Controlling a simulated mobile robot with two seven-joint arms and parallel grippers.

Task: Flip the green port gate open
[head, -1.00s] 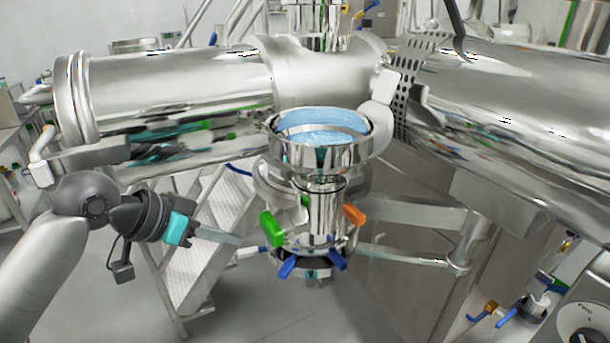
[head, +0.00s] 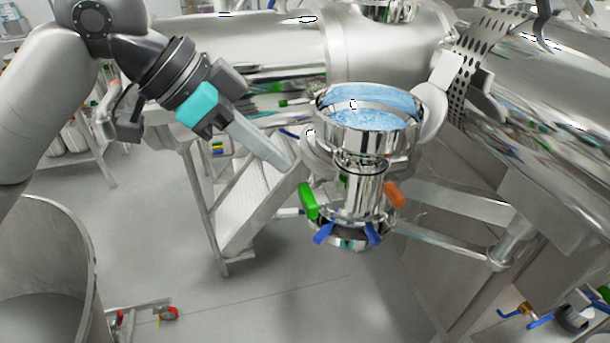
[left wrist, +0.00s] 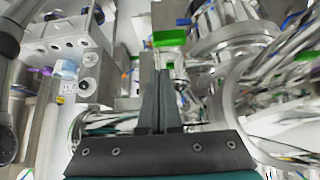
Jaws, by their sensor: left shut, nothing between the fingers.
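The green port gate handle (head: 308,201) sits on the left side of the steel port below the round bowl. It is upright and slightly tilted in the head view. In the left wrist view a green block (left wrist: 169,37), which looks like the same handle, lies just beyond the fingertips. My left gripper (head: 287,164) is shut and empty, its fingers pointing down and right, above and left of the green handle and apart from it. The shut fingers also show in the left wrist view (left wrist: 162,75). My right gripper is not in view.
An orange handle (head: 394,194) is on the port's right side, and blue handles (head: 323,234) are below. The steel bowl (head: 367,142) holds blue material. Large steel cylinders stand behind. A staircase (head: 243,205) is to the left. A steel drum (head: 75,240) stands at lower left.

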